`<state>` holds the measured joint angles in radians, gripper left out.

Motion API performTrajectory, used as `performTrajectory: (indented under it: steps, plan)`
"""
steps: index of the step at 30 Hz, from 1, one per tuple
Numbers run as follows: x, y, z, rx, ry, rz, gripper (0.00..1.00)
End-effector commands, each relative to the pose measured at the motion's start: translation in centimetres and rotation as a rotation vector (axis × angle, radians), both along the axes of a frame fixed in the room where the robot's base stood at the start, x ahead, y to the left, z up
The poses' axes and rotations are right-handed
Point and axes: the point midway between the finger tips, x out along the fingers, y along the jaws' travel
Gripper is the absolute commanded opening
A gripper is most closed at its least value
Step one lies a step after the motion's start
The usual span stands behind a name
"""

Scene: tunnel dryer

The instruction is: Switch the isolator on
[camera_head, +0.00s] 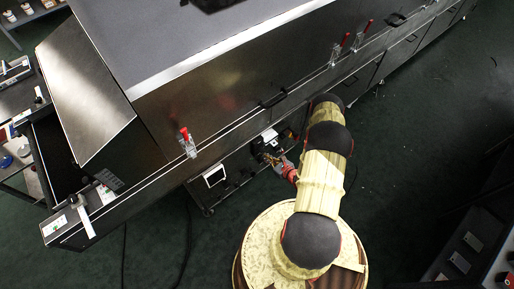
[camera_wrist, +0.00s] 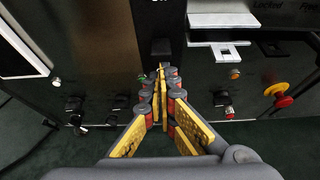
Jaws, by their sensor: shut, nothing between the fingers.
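My gripper (camera_wrist: 162,84) is shut and empty, its fingertips together in front of the dark control panel (camera_wrist: 105,65) in the wrist view. In the head view my gripper (camera_head: 271,158) is at the panel on the dryer's front side, partly hidden by my arm. A black block-like part (camera_wrist: 161,47) sits on the panel just beyond the fingertips; I cannot tell whether it is the isolator or whether the fingers touch it. Black knobs (camera_wrist: 73,104) sit at the panel's lower left. I cannot tell which control is the isolator or its position.
A red mushroom button (camera_wrist: 283,101) on a yellow base sticks out at right. A white-framed screen (camera_wrist: 24,45) is at left. The long metal dryer (camera_head: 215,90) fills the back; dark green floor (camera_head: 420,130) is open at right.

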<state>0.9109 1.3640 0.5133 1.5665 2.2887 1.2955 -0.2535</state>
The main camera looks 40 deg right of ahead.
Motion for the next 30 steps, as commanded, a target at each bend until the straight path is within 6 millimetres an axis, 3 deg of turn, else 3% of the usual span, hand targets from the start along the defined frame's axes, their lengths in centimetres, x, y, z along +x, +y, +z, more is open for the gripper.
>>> performTrajectory:
  steps: [1, 7, 21, 30]
  plan:
    - [-0.7, -0.1, 0.7, -0.001, 0.029, -0.001, 0.0]
    - [-0.4, 0.1, -0.1, -0.001, 0.022, 0.0, 0.0]
    - [-0.3, 0.0, 1.6, -0.001, 0.02, 0.0, 0.0]
    - [-0.4, 0.0, 1.6, -0.001, 0.02, 0.0, 0.0]
